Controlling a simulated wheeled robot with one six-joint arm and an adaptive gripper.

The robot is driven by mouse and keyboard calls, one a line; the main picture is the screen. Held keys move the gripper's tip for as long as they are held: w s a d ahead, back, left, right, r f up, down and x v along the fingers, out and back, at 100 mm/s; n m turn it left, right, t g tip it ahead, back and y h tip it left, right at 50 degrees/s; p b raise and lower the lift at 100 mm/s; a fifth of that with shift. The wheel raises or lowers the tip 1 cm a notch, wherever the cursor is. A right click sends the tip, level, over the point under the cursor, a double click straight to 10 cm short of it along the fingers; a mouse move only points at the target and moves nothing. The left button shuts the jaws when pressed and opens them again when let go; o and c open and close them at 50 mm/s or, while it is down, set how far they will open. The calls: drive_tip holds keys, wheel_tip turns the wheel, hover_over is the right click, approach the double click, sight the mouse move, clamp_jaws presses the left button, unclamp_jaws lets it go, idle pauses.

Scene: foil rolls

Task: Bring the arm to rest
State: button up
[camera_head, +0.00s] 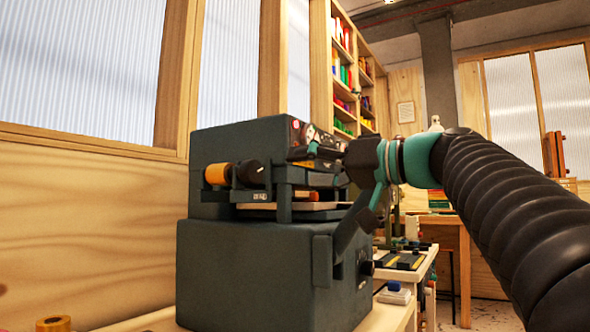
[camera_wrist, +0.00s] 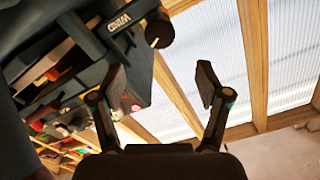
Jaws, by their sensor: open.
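My arm (camera_head: 520,222), black and ribbed with a teal wrist, reaches in from the right in the head view. My gripper (camera_wrist: 160,88) is open in the wrist view, its two fingers wide apart with nothing between them. In the head view the gripper end is beside the dark grey machine (camera_head: 262,270), partly hidden by the wrist. The machine carries an orange foil roll (camera_head: 217,174) on a dark spindle at its left. I cannot tell from these views whether the gripper touches the machine.
A wooden wall with ribbed windows (camera_head: 232,75) stands behind the machine. Shelves (camera_head: 345,75) with colourful rolls are at the back. A side table (camera_head: 410,268) with small dark items stands right of the machine. An orange-topped roll (camera_head: 54,323) shows at the lower left.

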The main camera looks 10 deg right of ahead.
idle(0.4)
drive_tip(key=s+f+m+g+h+p, duration=0.1)
drive_tip(key=s+f+m+h+p, duration=0.2)
drive_tip(key=f, duration=0.8)
drive_tip(key=s+f+m+g+h+p, duration=0.1)
drive_tip(key=s+f+m+h, duration=0.3)
drive_tip(key=f, duration=0.7)
drive_tip(key=s+d+f+g+h+p, duration=0.1)
drive_tip(key=s+d+f+h, duration=0.1)
drive_tip(key=s+f, duration=0.2)
drive_tip(key=s+d+f+n+g+h+p, duration=0.1)
drive_tip(key=s+f, duration=0.3)
drive_tip(key=f, duration=0.7)
drive_tip(key=s+d+f+g+h+p, duration=0.1)
drive_tip(key=s+d+f+h, duration=0.2)
drive_tip(key=f, duration=0.4)
drive_tip(key=shift+s+d+f+n+h, duration=0.2)
drive_tip(key=shift+s+d+n+h, duration=0.3)
drive_tip(key=shift+s, duration=0.6)
